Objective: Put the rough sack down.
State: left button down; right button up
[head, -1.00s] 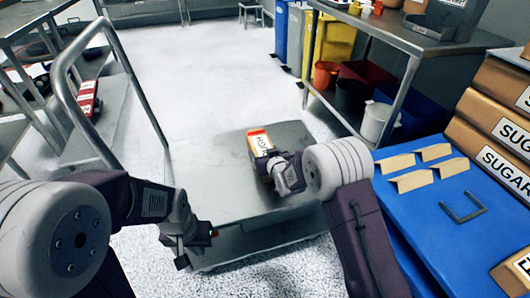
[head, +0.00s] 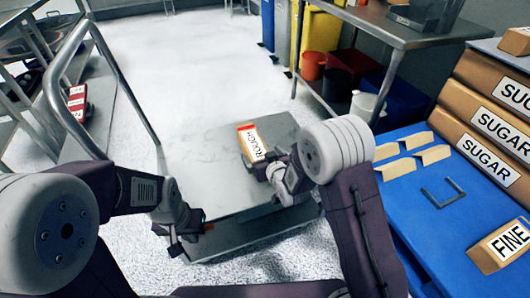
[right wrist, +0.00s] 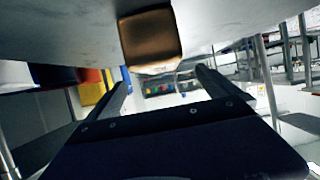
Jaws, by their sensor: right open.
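The rough sack (head: 253,144) is brown with an orange and white label reading ROUGH. It lies on the grey flat top of the cart (head: 228,198). My right gripper (head: 268,172) is just on the near side of the sack. In the right wrist view the two fingers of the right gripper (right wrist: 165,78) are spread apart with nothing between them. The sack (right wrist: 150,40) is beyond their tips, resting against the cart surface, which appears at the top. My left gripper (head: 185,240) hangs by the cart's near left edge, and its fingers are too small to read.
A blue table (head: 405,195) on the right holds several small tan pieces, a grey handle, a sack marked FINE (head: 500,246) and stacked SUGAR boxes (head: 485,122). The cart's tall handle (head: 60,90) rises at left. The cart top around the sack is mostly clear.

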jog(key=b+v, duration=0.1)
jog(key=v, duration=0.2)
jog(key=shift+s+d, duration=0.1)
jog(key=shift+s, duration=0.3)
jog(key=s+d+f+m+g+h, duration=0.2)
jog(key=s+d+g, duration=0.45)
jog(key=s, duration=0.55)
jog(key=s+d+f+m+g+h, duration=0.25)
jog(key=s+d+g, duration=0.25)
jog(key=s+d, duration=0.5)
notch_tip(320, 180, up, 45)
jog(key=s+a+p, duration=0.1)
jog(key=a+p, duration=0.1)
jog(key=p, duration=4.2)
jog(key=shift+s+f+n, duration=0.25)
jog(key=shift+s+n, duration=0.05)
jog(key=shift+n, duration=0.05)
jog(key=shift+y, duration=0.25)
